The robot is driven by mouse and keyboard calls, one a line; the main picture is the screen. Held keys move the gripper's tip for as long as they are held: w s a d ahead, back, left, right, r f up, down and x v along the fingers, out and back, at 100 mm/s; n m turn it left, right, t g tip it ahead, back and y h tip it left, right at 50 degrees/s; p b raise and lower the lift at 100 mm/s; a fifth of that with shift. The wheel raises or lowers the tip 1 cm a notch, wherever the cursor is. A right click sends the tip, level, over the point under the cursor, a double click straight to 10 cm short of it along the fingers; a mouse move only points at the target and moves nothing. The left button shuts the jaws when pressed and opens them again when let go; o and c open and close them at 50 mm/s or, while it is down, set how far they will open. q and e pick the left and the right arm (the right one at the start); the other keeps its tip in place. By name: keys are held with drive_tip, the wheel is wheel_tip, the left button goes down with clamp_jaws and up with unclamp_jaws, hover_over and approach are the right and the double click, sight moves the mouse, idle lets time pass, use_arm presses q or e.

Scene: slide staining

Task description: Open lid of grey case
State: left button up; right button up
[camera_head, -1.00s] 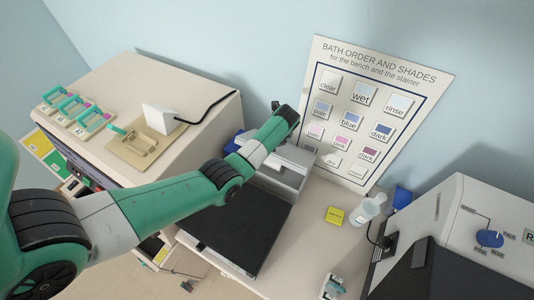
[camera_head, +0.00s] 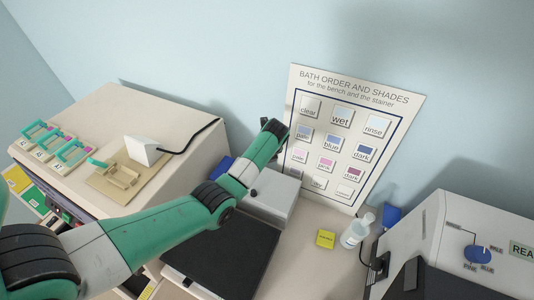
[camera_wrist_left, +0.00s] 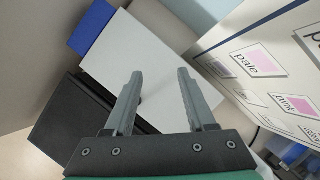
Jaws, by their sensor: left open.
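The grey case (camera_head: 270,203) stands on the bench behind a flat black panel (camera_head: 225,250), in front of the wall chart. Its pale grey top is a broad plain surface in the left wrist view (camera_wrist_left: 145,62). My left arm crosses over the case in the head view, with its wrist above the far side; the fingers are hidden there. In the left wrist view my left gripper (camera_wrist_left: 158,75) is open, its two fingers apart over the pale top with nothing between them. Whether the fingertips touch the case I cannot tell. My right gripper is out of view.
The bath chart (camera_head: 345,130) stands close behind the case. A yellow block (camera_head: 326,239) and a clear bottle (camera_head: 356,231) are to the right, before a grey machine (camera_head: 455,232) with a blue knob. A beige cabinet (camera_head: 165,105) is at left. Blue objects flank the case.

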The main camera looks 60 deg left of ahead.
use_arm(q)
drive_tip(key=v, duration=0.9)
drive_tip(key=shift+r, duration=0.35)
drive_tip(key=shift+d, duration=0.15)
